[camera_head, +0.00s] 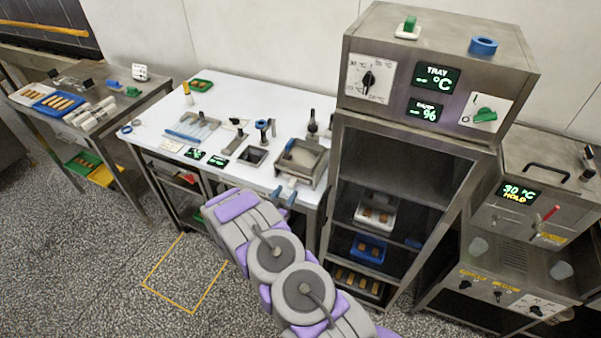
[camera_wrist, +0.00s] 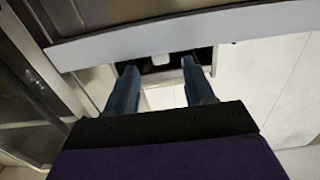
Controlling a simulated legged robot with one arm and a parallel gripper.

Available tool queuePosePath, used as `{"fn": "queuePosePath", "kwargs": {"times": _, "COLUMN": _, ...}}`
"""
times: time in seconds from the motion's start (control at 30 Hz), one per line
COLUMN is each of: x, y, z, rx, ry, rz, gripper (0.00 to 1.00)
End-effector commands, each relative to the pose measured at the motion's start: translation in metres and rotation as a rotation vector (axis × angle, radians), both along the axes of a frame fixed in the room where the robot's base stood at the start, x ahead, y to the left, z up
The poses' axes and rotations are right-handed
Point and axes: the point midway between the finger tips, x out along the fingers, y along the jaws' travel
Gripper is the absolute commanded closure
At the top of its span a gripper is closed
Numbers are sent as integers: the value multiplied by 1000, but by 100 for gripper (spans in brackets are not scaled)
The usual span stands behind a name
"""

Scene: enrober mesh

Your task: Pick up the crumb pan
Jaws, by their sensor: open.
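The crumb pan is not plainly marked. A small steel unit (camera_head: 302,160) with a mesh-like tray stands at the front edge of the white table, and a short white handle (camera_head: 292,183) shows at its lower front. In the wrist view, the white handle (camera_wrist: 162,59) sits against a dark part under a long grey edge; this may be the pan's front, and the rest is hidden. My gripper (camera_head: 284,192) is open, its blue fingers just below and in front of that handle. In the wrist view, my gripper's fingers (camera_wrist: 160,72) stand on either side of it, with nothing visibly clamped.
The white table (camera_head: 230,100) holds a small dark pan (camera_head: 252,156), displays and tools left of the unit. A tall steel cabinet (camera_head: 400,230) with trays on shelves stands close on the right. A side table (camera_head: 150,95) is at left. Floor is open at lower left.

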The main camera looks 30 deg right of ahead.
Motion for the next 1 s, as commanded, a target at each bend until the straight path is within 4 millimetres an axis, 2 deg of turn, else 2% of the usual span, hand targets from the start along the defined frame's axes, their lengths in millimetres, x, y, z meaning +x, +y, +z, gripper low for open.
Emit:
{"fn": "queuePosePath", "kwargs": {"times": 0.5, "x": 32, "y": -39, "z": -3, "rx": -2, "ry": -2, "rz": -2, "gripper": 47}}
{"fn": "queuePosePath", "kwargs": {"times": 0.77, "x": 34, "y": -41, "z": -3, "rx": -1, "ry": -1, "rz": 1, "gripper": 47}}
{"fn": "queuePosePath", "kwargs": {"times": 1.0, "x": 34, "y": -41, "z": -3, "rx": -1, "ry": -1, "rz": 1, "gripper": 67}}
